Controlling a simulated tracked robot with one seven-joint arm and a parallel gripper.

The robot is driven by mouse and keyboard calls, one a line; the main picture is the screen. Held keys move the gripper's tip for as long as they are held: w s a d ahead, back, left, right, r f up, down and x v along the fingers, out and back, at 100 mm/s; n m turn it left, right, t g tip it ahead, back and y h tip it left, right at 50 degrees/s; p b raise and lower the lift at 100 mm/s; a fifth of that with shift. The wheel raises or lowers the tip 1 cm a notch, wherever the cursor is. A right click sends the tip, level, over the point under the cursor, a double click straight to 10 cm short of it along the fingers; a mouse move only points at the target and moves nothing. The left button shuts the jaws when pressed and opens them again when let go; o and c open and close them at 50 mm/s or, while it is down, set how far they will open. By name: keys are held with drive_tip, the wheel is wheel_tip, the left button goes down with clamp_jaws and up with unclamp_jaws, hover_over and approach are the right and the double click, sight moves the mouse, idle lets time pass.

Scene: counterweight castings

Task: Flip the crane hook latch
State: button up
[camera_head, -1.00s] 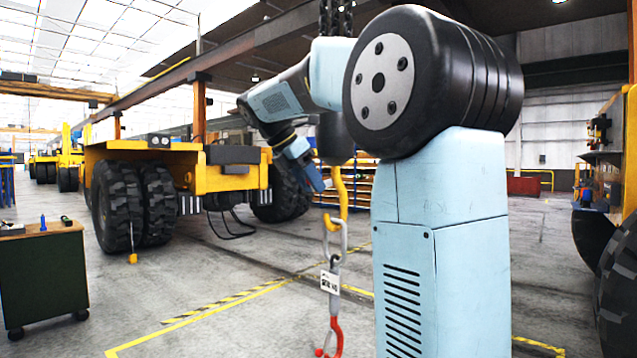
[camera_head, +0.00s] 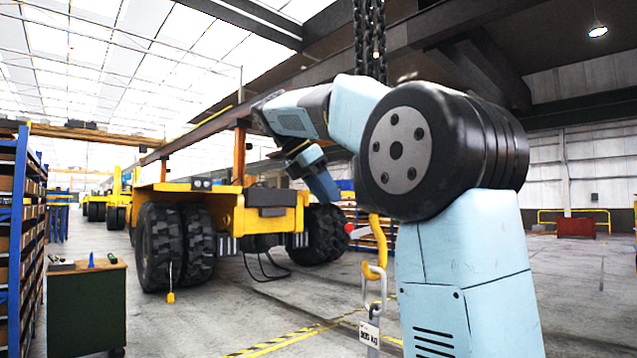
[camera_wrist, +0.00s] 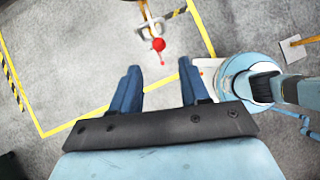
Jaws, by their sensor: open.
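The yellow crane hook (camera_head: 379,238) hangs to the right of my gripper in the head view, its upper part hidden behind my arm. A red-tipped piece (camera_head: 350,228), perhaps the latch's knob, juts left from it. In the wrist view a red ball (camera_wrist: 158,44) with a thin red stem shows beyond the fingertips. My gripper (camera_wrist: 159,67) has its two blue fingers spread wide, with nothing between them. In the head view my gripper (camera_head: 325,186) is above and left of the hook, apart from it. The latch's pose cannot be told.
A metal link (camera_head: 374,287) and a tag (camera_head: 369,333) hang below the hook. Chains (camera_head: 369,40) rise above. A yellow vehicle (camera_head: 215,205) stands behind, and a green cabinet (camera_head: 85,312) at the left. The floor around the hook is clear, with yellow lines.

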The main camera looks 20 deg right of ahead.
drive_tip(key=shift+v, duration=1.5)
